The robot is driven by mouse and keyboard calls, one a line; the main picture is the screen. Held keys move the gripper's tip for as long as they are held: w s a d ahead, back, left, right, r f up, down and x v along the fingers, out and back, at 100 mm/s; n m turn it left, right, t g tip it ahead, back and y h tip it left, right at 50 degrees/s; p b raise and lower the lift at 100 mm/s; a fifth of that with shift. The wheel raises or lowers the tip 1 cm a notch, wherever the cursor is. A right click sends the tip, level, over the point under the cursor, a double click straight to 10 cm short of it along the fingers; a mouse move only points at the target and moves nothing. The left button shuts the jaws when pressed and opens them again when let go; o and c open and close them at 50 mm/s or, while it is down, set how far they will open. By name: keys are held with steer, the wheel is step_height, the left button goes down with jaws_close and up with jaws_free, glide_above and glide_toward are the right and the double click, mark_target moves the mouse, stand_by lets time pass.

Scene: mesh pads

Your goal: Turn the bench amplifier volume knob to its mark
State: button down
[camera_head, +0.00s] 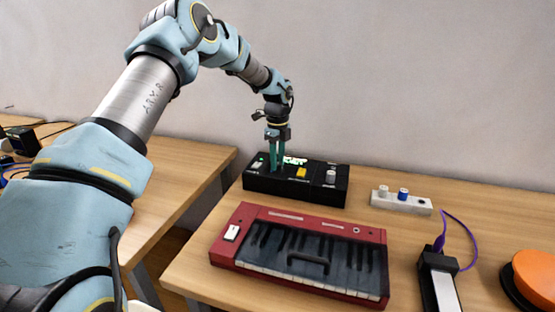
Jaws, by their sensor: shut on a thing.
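The bench amplifier appears to be the black box (315,195) at the back of the wooden bench, with a green-lit display, a yellow button (301,173) and a grey knob (331,176) on its right part. My gripper (275,158) points straight down over the left part of the box, its two teal fingers reaching its top. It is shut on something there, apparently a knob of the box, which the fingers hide. The mark and the knob's angle cannot be made out.
A red keyboard (243,254) lies in front of the box. To the right are a white strip (385,205) with a blue knob, a black-and-white device (441,288) with a purple cable, and an orange round object (537,275). A wall stands behind. A second table (180,165) is left.

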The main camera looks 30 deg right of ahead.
mark_target(278, 164)
steer(key=shift+m+p, duration=0.3)
steer(key=shift+m, duration=1.6)
steer(key=c, duration=0.6)
jaws_free()
step_height(278, 164, up, 11)
steer(key=b, duration=0.2)
steer(key=shift+b, duration=0.4)
